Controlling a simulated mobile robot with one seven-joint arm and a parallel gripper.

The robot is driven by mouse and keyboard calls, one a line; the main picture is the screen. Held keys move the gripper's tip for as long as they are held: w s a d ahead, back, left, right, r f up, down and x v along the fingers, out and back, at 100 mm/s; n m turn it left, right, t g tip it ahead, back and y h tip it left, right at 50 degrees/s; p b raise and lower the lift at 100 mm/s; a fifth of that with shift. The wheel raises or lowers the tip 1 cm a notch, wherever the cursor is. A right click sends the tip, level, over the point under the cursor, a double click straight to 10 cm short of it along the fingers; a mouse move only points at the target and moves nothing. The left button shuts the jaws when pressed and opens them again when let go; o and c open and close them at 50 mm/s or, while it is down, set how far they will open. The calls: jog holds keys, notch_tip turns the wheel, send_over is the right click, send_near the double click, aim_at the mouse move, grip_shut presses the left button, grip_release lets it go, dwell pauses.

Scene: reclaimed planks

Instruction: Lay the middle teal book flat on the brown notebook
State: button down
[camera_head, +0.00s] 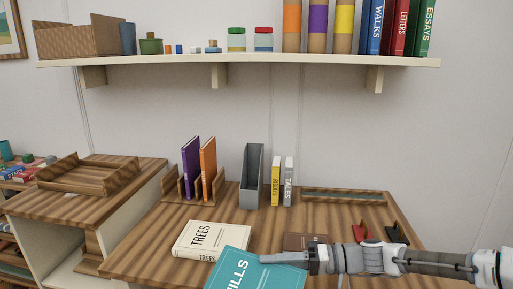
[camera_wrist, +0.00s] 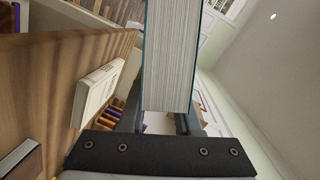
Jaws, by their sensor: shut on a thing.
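The teal book (camera_head: 240,269), with white letters ending in "ILLS", is held at the front of the desk, its cover showing and partly cut off by the bottom edge. My gripper (camera_head: 285,258) is shut on it from the right. In the wrist view the book's page block (camera_wrist: 172,55) stands out between the fingers (camera_wrist: 158,122). The brown notebook (camera_head: 303,240) lies on the desk just behind my gripper, partly hidden by it. It also appears at the lower left of the wrist view (camera_wrist: 20,158). The teal book is apart from the notebook.
A cream "TREES" book (camera_head: 212,237) lies left of the notebook. Behind stand purple and orange books (camera_head: 208,168) in a rack, a grey file holder (camera_head: 251,178), and yellow and pale books (camera_head: 283,181). Small red (camera_head: 361,232) and black (camera_head: 396,233) items lie right. A shelf (camera_head: 240,62) hangs above.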

jog(key=w+d+f+m+t+h+p, duration=0.1)
jog(key=w+d+f+m+t+h, duration=0.15)
jog(key=d+t, duration=0.2)
jog(key=w+d+f+m+t+h, duration=0.1)
jog(key=d+m+t, duration=0.3)
jog(key=d, duration=0.2)
notch_tip(320, 180, up, 9)
jog(key=p, duration=1.6)
jog(key=shift+s+a+r, duration=0.15)
jog(key=shift+s+r, duration=0.05)
jog(key=shift+w+f+n, duration=0.1)
jog(key=shift+n, duration=0.15)
